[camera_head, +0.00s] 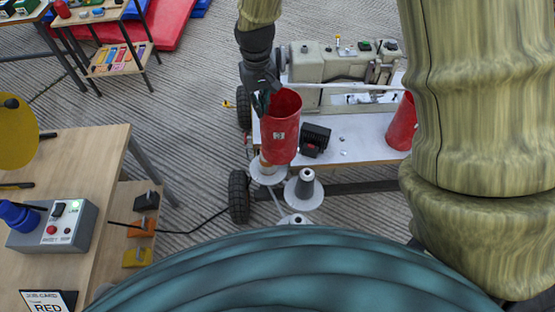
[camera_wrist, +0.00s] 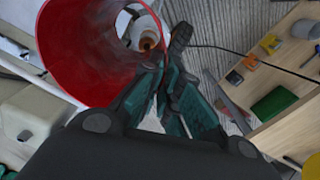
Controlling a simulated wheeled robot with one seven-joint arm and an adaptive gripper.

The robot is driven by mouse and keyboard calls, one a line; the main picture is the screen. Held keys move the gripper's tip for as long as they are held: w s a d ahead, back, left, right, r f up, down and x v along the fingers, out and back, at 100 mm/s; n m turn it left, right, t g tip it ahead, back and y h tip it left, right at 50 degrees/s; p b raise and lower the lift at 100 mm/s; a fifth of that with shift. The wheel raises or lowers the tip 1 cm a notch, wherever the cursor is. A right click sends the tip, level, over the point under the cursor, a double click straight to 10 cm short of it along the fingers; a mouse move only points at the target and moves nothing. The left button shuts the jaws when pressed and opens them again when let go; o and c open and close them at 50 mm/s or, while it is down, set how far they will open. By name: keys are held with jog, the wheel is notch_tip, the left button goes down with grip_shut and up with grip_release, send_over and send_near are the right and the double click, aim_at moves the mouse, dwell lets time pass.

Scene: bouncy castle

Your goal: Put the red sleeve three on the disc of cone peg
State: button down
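A red sleeve (camera_head: 281,128), an open tube with a small unreadable pale mark, hangs roughly upright from my gripper (camera_head: 264,103). My gripper is shut on the near wall of the sleeve's upper rim; its teal fingers (camera_wrist: 165,88) show there in the wrist view. The sleeve (camera_wrist: 62,45) fills the left of that view. Below its lower end is a white disc (camera_head: 264,179) with an orange-brown cone peg (camera_head: 266,161), partly hidden by the sleeve. This peg (camera_wrist: 148,41) shows through the tube in the wrist view. Whether the sleeve touches the peg is unclear.
A grey cone peg (camera_head: 306,181) on a white disc stands close at the right, with another disc (camera_head: 295,219) nearer. A second red sleeve (camera_head: 402,124) stands on the white machine table (camera_head: 362,145). A black box (camera_head: 314,139) sits beside the held sleeve. A wooden bench (camera_head: 80,170) is left.

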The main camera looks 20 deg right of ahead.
jog(key=w+a+f, duration=0.1)
jog(key=f, duration=0.7)
jog(key=w+a+f+n+p, duration=0.1)
jog(key=w+a+f, duration=0.1)
jog(key=f, duration=0.6)
jog(key=shift+w, duration=0.2)
jog(key=c, duration=2)
grip_release()
jog(key=shift+f, duration=0.1)
jog(key=o, duration=0.4)
jog(key=shift+c, duration=0.2)
notch_tip(320, 180, up, 12)
